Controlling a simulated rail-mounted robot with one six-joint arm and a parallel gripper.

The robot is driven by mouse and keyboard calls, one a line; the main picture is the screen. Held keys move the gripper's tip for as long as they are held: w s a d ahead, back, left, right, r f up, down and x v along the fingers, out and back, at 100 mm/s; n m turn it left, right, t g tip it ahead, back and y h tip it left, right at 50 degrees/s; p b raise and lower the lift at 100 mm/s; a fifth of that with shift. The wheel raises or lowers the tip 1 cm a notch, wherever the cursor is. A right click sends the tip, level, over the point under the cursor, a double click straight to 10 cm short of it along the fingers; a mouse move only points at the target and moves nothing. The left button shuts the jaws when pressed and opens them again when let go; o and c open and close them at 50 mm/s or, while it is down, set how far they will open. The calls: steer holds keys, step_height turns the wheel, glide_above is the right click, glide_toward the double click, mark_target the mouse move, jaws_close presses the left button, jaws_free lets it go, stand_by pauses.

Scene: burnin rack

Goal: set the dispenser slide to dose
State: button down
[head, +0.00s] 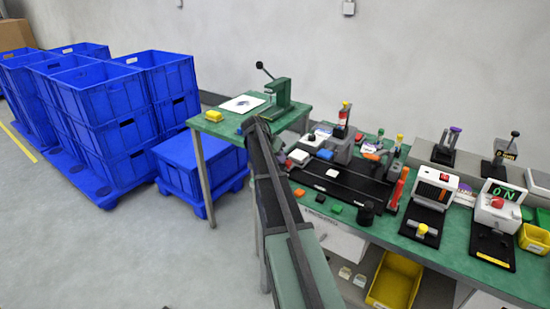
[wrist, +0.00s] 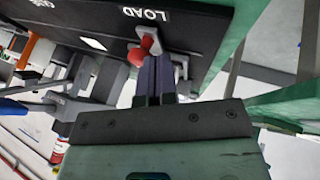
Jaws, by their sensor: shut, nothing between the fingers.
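In the wrist view a red knob (wrist: 149,44) with a rounded end (wrist: 137,57) stands out from a dark panel (wrist: 200,22). A white LOAD label (wrist: 146,14) is on the panel beside the knob. My gripper (wrist: 154,62) is shut and empty, its fingertips right at the knob; I cannot tell whether they touch it. A second label (wrist: 38,78) at the left is unreadable. In the head view my arm crosses the middle and hides part of the bench; I cannot make out the fingertips or surely pick out this knob there.
A green bench (head: 465,250) carries several devices, including a white unit with a lit display (head: 498,205) and a black board (head: 350,182). A smaller green table (head: 225,128) holds a press (head: 281,95). Stacked blue crates (head: 120,105) stand at the left. Floor at lower left is clear.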

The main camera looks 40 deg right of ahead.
steer(key=s+d, duration=0.1)
steer(key=s, duration=0.2)
steer(key=s+d, duration=0.1)
steer(key=s, duration=0.3)
steer(key=s+d, duration=0.1)
steer(key=s, duration=0.2)
steer(key=shift+s+d, duration=0.25)
steer(key=shift+s, duration=0.15)
